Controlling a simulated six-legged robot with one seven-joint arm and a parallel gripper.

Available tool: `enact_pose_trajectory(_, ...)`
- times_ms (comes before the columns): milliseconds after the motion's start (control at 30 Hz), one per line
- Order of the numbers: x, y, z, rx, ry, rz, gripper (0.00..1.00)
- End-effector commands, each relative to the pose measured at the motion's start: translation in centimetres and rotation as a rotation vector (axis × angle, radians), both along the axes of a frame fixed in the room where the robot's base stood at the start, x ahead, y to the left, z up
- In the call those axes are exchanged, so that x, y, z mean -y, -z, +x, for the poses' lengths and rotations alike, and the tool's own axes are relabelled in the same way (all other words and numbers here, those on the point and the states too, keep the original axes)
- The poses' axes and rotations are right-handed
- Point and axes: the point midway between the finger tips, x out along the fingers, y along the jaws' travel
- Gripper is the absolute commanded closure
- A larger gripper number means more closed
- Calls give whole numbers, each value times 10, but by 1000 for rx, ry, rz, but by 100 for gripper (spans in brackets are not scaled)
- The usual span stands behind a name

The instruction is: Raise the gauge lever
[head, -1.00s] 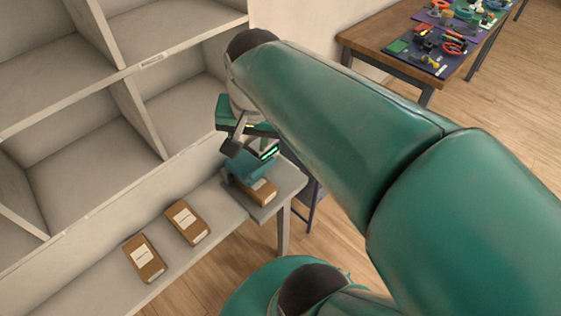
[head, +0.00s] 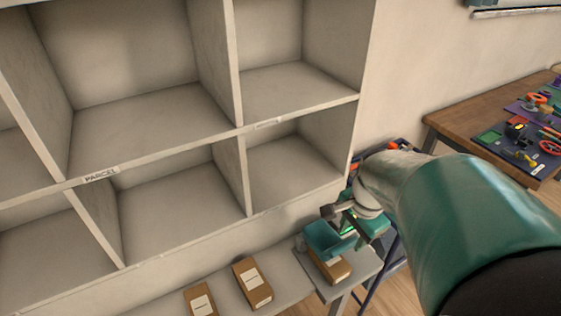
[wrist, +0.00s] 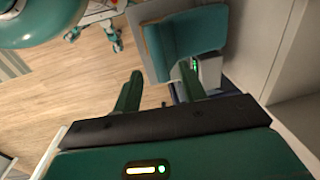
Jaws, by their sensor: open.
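A teal block or plate (head: 324,239) sits over a labelled brown parcel (head: 338,270) on the grey stand at the end of the bench. It shows in the wrist view as a teal panel (wrist: 187,32) beside a small grey housing (wrist: 210,72) with green lights. I take these for the gauge, but I cannot make out its lever clearly. My gripper (head: 350,217) is just above and behind the teal piece, partly covering it. In the wrist view my gripper (wrist: 160,82) is open and empty, its right finger overlapping the grey housing. I cannot tell whether it touches.
Two more labelled parcels (head: 252,283) lie on the grey bench left of the gauge. Tall pigeonhole shelves (head: 232,205) rise behind the bench. A wooden table (head: 452,124) with tools on dark mats stands at right. Open wood floor (wrist: 75,85) shows in the wrist view.

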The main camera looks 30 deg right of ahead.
Motion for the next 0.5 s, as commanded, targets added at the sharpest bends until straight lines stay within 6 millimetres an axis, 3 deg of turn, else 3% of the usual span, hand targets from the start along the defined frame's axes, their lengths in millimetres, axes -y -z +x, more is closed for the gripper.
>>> enact_pose_trajectory(200, -2, 26, 4, -1, -1, 1, 59)
enact_pose_trajectory(500, -3, 30, 7, 2, -1, -1, 59)
